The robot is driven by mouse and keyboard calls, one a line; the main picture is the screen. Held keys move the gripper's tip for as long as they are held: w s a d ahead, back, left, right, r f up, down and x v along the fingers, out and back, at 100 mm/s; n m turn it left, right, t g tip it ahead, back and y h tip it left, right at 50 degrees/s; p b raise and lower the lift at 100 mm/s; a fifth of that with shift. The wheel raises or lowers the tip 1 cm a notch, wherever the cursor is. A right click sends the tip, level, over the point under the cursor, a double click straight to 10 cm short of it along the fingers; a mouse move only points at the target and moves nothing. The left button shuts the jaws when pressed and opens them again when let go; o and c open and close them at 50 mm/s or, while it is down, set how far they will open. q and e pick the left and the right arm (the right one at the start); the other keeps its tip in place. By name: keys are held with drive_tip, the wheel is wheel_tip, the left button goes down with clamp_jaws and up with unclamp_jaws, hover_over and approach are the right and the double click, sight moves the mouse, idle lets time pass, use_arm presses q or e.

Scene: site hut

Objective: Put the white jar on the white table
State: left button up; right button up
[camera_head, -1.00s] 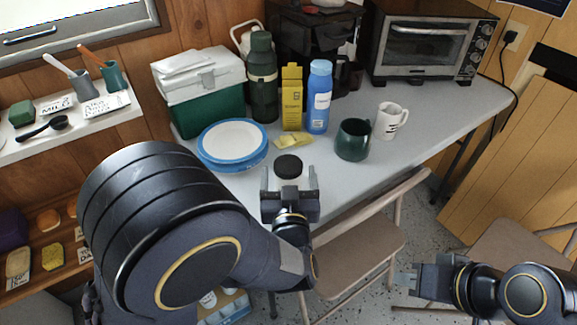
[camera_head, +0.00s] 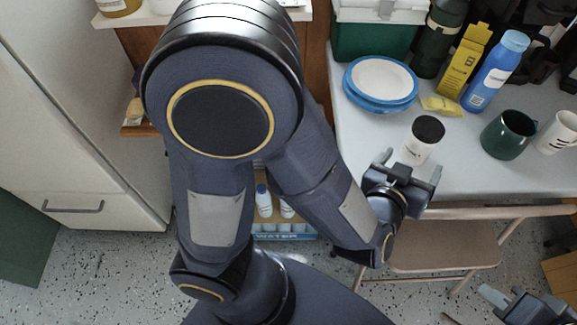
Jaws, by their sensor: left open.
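The white jar (camera_head: 419,150) with a black lid stands upright on the white table (camera_head: 375,135), near its front edge. My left gripper (camera_head: 411,162) is open at the table's front edge, just in front of the jar. Its fingers point toward the jar's lower part, one to each side. I cannot tell whether they touch it. My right gripper (camera_head: 492,297) is low at the bottom right, away from the table, and its finger gap is unclear.
A stack of blue-rimmed plates (camera_head: 381,84) and a yellow packet (camera_head: 441,106) lie behind the jar. A dark green mug (camera_head: 508,134) and a white mug (camera_head: 558,132) stand to its right. A folding chair (camera_head: 445,250) is below the table's front edge.

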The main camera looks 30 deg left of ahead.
use_arm(q)
drive_tip(key=a+g+h, duration=0.1)
drive_tip(key=a+r+g+h, duration=0.1)
drive_tip(key=w+a+n+g+h, duration=0.1)
drive_tip(key=shift+w+r, duration=0.1)
drive_tip(key=shift+r, duration=0.2)
drive_tip(key=s+a+g, duration=0.6)
drive_tip(key=s+a, duration=1.1)
drive_tip(key=shift+a+f+m+g+y, duration=0.2)
drive_tip(key=shift+f+m+g+y, duration=0.1)
drive_tip(key=shift+f, duration=0.15)
drive_tip(key=shift+r, duration=0.1)
wheel_tip(320, 180, up, 16)
drive_tip(key=p, duration=1.6)
